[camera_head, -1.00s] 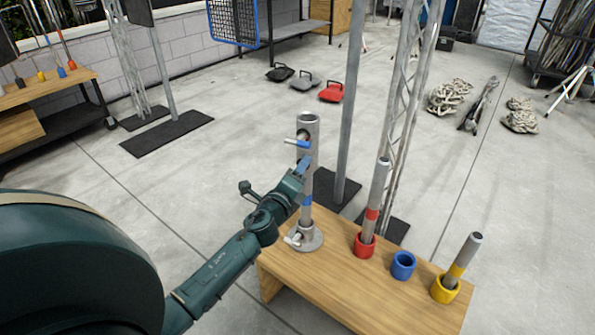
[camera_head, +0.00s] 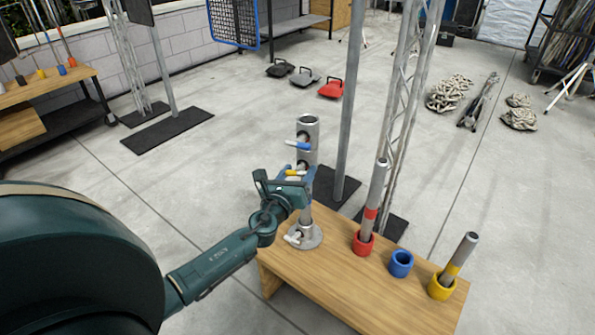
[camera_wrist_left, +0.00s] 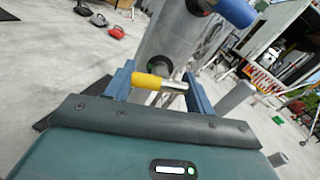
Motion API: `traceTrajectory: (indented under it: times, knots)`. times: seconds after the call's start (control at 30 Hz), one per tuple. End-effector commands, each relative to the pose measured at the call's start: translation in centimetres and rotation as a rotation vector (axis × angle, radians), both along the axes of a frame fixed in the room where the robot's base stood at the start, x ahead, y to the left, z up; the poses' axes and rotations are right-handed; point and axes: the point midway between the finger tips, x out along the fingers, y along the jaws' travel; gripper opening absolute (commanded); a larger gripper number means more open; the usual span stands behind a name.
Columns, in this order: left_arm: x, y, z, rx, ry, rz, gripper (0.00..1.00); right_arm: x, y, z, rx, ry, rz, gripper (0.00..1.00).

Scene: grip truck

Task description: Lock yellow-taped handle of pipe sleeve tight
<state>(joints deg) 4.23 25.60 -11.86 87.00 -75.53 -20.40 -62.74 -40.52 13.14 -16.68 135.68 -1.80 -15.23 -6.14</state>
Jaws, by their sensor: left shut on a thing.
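The grey pipe sleeve (camera_head: 308,128) stands upright over a pipe on a round base (camera_head: 312,240) on the wooden bench. Its yellow-taped handle (camera_head: 294,173) sticks out to the left, below a blue-taped handle (camera_head: 298,145). My left gripper (camera_head: 298,178) is at the yellow-taped handle. In the left wrist view the yellow-taped handle (camera_wrist_left: 148,81) lies crosswise between the two blue fingers (camera_wrist_left: 158,86), its yellow end by the left finger and its bare metal end by the right. The gripper is shut on it. The blue-taped handle (camera_wrist_left: 234,10) is just above. My right gripper is not in view.
On the bench (camera_head: 350,290) stand a red cup (camera_head: 362,244) and a yellow cup (camera_head: 440,288), each holding a pipe, and an empty blue cup (camera_head: 401,264). A metal post (camera_head: 349,110) and a truss (camera_head: 398,130) rise just behind the sleeve. Open floor lies left.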

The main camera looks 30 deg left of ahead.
Motion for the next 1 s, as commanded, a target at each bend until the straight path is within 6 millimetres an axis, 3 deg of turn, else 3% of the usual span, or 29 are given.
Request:
traceTrajectory:
  times: [0.73, 0.77, 1.0]
  knots:
    - [0.01, -0.03, 0.00, 0.092, 0.017, -0.001, 0.32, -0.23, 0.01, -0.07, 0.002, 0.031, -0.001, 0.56]
    - [0.01, -0.04, 0.00, 0.092, 0.017, -0.001, 0.55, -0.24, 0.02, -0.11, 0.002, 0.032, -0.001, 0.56]
    - [0.00, -0.02, 0.00, 0.090, 0.017, 0.000, 0.75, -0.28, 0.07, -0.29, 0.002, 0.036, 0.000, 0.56]
